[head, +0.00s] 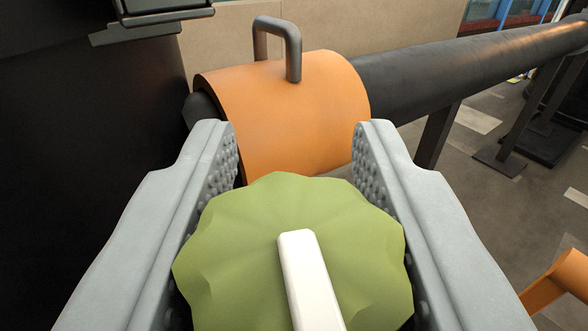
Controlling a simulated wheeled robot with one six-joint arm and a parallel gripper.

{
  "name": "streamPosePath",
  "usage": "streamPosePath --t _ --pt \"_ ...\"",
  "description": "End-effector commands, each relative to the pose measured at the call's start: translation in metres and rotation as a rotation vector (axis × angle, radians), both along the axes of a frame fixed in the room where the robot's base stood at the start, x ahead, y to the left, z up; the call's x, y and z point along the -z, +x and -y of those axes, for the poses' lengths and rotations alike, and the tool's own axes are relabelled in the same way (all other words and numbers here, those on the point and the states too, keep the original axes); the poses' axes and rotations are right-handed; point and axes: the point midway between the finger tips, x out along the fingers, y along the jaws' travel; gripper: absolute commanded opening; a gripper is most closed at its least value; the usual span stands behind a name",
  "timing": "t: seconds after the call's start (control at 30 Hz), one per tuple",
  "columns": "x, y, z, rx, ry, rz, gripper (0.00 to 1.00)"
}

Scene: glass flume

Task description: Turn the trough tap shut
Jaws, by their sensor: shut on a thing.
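The trough tap (235,255) is a green, scalloped round knob with a white raised bar (305,275) on its face. It fills the lower middle of the head view. The white bar runs from the knob's middle down toward the bottom edge, leaning slightly right. My gripper (296,165) has its two grey fingers on either side of the knob and is shut on it. The studded pads face each other, with the knob between them. The lower part of the knob is cut off by the frame.
An orange collar (285,115) with a grey handle (292,45) sits on a dark pipe (470,65) just beyond my fingertips. The pipe runs to the upper right on supports (437,135). A large dark body (80,110) stands at left. An orange part (560,285) shows at lower right.

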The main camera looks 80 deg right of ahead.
Motion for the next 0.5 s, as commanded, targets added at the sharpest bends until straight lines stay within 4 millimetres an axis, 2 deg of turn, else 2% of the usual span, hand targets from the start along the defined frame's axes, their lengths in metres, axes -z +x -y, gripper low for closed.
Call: streamPosePath --t 0.5 --pt "0.0009 -0.0078 -0.0008 0.492 0.000 0.000 0.12"
